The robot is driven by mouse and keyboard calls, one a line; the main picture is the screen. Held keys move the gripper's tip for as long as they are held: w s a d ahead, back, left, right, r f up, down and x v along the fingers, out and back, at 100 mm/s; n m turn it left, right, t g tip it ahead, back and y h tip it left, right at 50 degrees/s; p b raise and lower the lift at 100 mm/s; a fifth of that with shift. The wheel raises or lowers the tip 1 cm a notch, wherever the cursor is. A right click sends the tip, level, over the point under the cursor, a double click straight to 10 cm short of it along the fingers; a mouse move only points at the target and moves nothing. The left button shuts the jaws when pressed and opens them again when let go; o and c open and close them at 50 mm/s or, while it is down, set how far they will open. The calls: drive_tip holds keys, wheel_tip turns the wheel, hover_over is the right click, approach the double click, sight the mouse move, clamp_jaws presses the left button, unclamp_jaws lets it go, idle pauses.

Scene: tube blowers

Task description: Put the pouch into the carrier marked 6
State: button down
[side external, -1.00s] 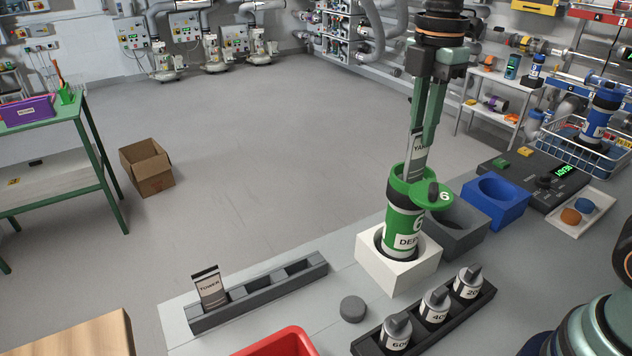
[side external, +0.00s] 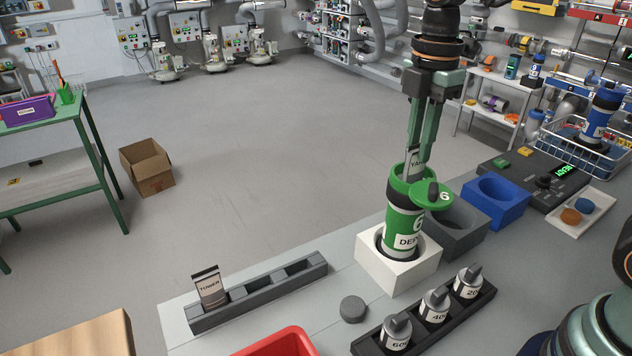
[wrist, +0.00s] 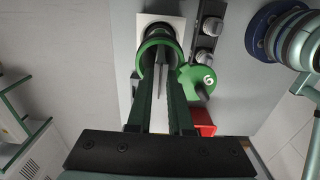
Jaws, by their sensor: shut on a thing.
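The pouch (side external: 411,165) is a flat grey packet with a partly hidden label. It stands upright between the fingers of my gripper (side external: 417,158), which is shut on it. Its lower part is hidden inside the green carrier marked 6 (side external: 404,222). The carrier stands upright in a white block, and its green lid (side external: 432,196) is swung open to the right. In the wrist view the pouch (wrist: 162,88) shows edge-on between the fingertips at the carrier's mouth (wrist: 158,40), with the lid marked 6 (wrist: 197,82) beside it.
A grey block (side external: 458,232) and a blue block (side external: 495,202) stand right of the white block (side external: 372,275). A rack of weights (side external: 430,318) and a grey disc (side external: 353,309) are in front. A second pouch (side external: 210,288) stands in a dark rack at left. A red bin (side external: 275,345) is at the bottom.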

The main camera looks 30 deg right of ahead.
drive_tip(key=c, duration=0.7)
unclamp_jaws()
drive_tip(key=shift+c, duration=0.2)
wheel_tip(320, 180, up, 12)
drive_tip(key=s+d+f+m+t, duration=0.2)
drive_tip(key=f+m, duration=0.4)
drive_tip(key=m, duration=0.3)
drive_tip(key=s+d+f+m+t, duration=0.3)
drive_tip(key=s+f+m, duration=0.1)
drive_tip(key=f+m, duration=0.3)
drive_tip(key=shift+s+m+t, duration=0.2)
drive_tip(key=shift+m+t, duration=0.1)
drive_tip(key=shift+m, duration=0.6)
